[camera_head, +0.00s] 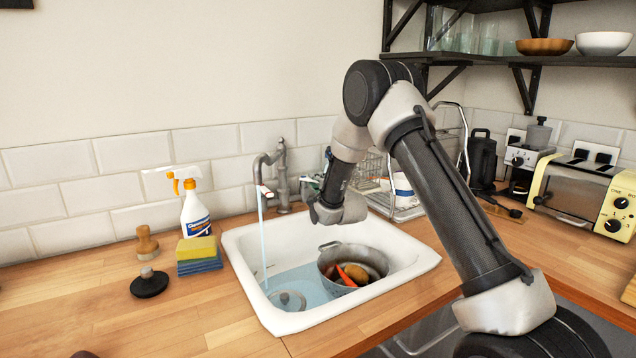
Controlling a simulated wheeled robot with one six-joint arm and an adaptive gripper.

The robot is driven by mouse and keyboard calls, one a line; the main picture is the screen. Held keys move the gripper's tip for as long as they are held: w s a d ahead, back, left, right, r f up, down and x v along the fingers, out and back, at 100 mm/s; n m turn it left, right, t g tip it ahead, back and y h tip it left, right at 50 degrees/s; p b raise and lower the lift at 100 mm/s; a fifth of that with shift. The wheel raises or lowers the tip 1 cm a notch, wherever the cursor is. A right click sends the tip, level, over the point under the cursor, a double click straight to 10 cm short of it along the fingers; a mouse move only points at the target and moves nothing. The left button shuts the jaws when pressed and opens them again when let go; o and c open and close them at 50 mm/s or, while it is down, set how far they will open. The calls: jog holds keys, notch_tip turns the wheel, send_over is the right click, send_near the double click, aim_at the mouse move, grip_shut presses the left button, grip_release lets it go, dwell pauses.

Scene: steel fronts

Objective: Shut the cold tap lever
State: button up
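A grey metal tap (281,172) stands behind the white sink (428,261). Its curved spout reaches to the left, and a pale blue stream of water (263,240) runs from it into the sink. I cannot clearly make out the cold tap lever; my gripper and wrist may cover it. My gripper (312,188) is just right of the tap, above the sink's back edge, pointing toward the tap. Its fingers are small and partly hidden by my wrist, so I cannot tell whether they are open or touching anything.
Water stands in the sink around a grey pot (366,257) with vegetables. A spray bottle (195,214), sponges (198,254) and a black plug (149,284) are left of the sink. A dish rack (408,209) is behind my arm; a toaster oven (575,196) stands right. The front-left counter is mostly clear.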

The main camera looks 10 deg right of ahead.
grip_shut()
jog(key=shift+s+a+h, duration=0.1)
jog(key=shift+h, duration=0.2)
jog(key=shift+s+a+m+g+h, duration=0.15)
jog(key=shift+s+a+m+h, duration=0.15)
jog(key=shift+m+h, duration=0.95)
jog(key=shift+s+a+m+g+h, duration=0.1)
jog(key=shift+s+a+m+h, duration=0.2)
jog(key=shift+m+h, duration=0.95)
jog(key=shift+s+a+m+g+h, duration=0.2)
jog(key=shift+a+m+h, duration=0.25)
jog(key=shift+h, duration=1.45)
grip_release()
